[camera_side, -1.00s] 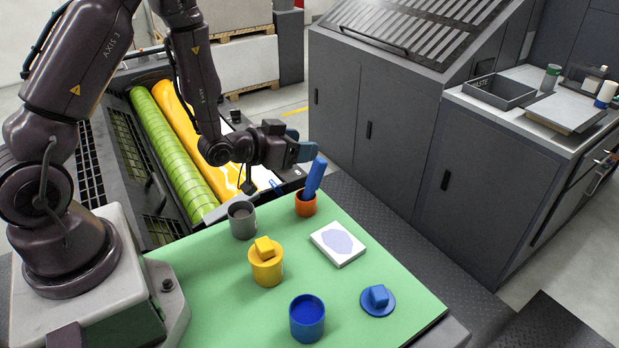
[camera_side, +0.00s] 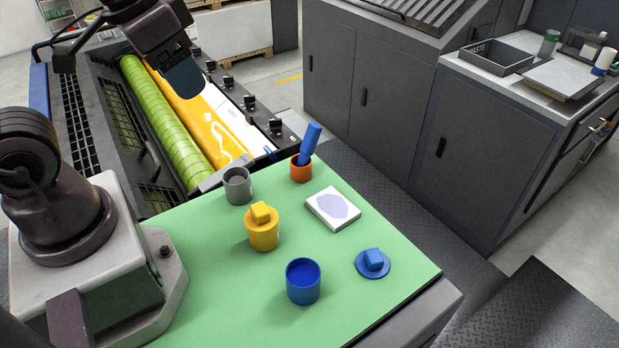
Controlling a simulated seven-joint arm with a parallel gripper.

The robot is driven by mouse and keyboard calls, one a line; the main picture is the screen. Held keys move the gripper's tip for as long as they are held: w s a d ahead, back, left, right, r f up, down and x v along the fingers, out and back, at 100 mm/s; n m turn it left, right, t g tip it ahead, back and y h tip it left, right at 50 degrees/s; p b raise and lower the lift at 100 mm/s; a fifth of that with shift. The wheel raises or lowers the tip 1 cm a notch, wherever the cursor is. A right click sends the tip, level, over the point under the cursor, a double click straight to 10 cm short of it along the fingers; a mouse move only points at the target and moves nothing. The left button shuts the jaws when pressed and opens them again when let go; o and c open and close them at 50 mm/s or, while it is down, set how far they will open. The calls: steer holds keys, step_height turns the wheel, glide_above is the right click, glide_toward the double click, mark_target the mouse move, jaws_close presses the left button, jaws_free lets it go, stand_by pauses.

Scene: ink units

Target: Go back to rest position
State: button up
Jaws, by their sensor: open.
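My gripper (camera_side: 184,82) is raised at the upper left, above the roller unit and well away from the table; its jaws are open and I see nothing between them. On the green table top (camera_side: 205,280), an orange cup (camera_side: 301,172) holds a tilted blue handled tool (camera_side: 310,143). A grey cup (camera_side: 237,187) stands open to its left. A yellow pot (camera_side: 263,235) has its yellow lid on. A blue pot (camera_side: 303,284) stands open with blue ink inside. Its blue lid (camera_side: 373,263) lies to its right. A white block (camera_side: 325,205) bears a pale violet patch.
The roller unit with a green roller (camera_side: 165,125) and a yellow-inked roller (camera_side: 205,120) lies behind the table. Grey cabinets (camera_side: 470,170) stand at the right, with a waste tray (camera_side: 495,58) on top. The space above the table is clear.

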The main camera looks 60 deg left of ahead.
steer(key=r, duration=0.1)
steer(key=r+t, duration=0.1)
steer(key=d+r+t, duration=0.1)
steer(key=shift+s+r+m, duration=0.15)
steer(key=shift+s+m, duration=0.15)
steer(key=shift+s, duration=0.1)
